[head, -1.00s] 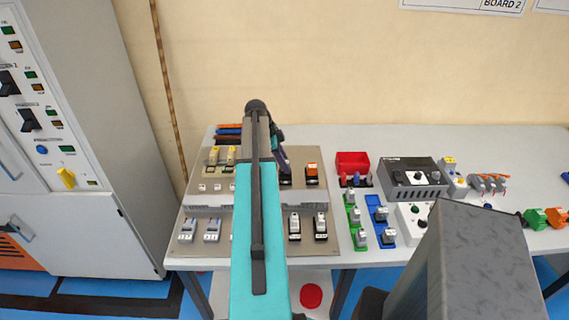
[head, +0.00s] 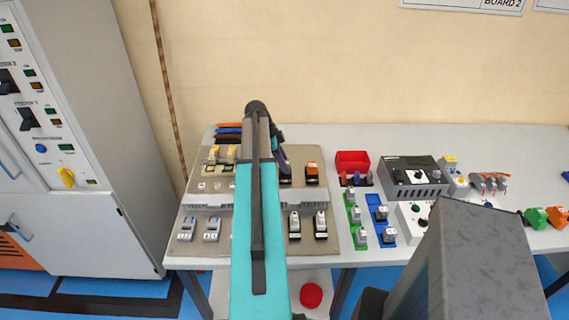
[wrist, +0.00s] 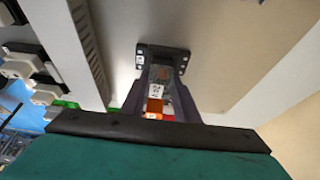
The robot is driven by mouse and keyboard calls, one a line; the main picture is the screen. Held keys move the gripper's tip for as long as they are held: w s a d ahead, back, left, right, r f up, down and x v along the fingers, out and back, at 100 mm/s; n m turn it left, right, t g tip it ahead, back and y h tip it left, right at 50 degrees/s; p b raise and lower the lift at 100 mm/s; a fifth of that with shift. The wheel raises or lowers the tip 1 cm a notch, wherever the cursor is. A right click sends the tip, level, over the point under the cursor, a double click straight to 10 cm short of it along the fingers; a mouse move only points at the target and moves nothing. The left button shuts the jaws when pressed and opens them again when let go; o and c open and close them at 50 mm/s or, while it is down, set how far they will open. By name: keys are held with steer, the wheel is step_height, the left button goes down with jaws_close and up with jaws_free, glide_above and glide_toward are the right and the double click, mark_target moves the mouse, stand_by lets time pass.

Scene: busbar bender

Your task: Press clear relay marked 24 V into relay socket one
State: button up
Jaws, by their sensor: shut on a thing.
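In the wrist view my gripper (wrist: 158,106) is shut on the clear relay (wrist: 158,90), which has a white label that seems to read 24 V and an orange part at its near end. The relay's far end is over a dark relay socket (wrist: 163,50) with a small white tag. I cannot tell how deep it sits in the socket. In the head view my arm hides most of the relay; my gripper shows at the back of the panel. A dark socket (head: 285,181) shows just below it. An orange relay (head: 312,169) stands in the socket to its right.
The grey panel (head: 328,236) carries a slotted duct and rows of other devices. A red bin (head: 352,160), a dark grey box (head: 413,178) and small blue and green parts stand to the right. In the wrist view the slotted duct (wrist: 88,40) runs left of the socket.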

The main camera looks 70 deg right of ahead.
steer(key=shift+f+b, duration=0.45)
steer(key=shift+f, duration=0.3)
steer(key=o, duration=1.2)
steer(key=shift+b+v, duration=1.55)
steer(key=shift+v, duration=5.35)
steer(key=shift+w+f, duration=0.1)
steer(key=shift+w, duration=0.05)
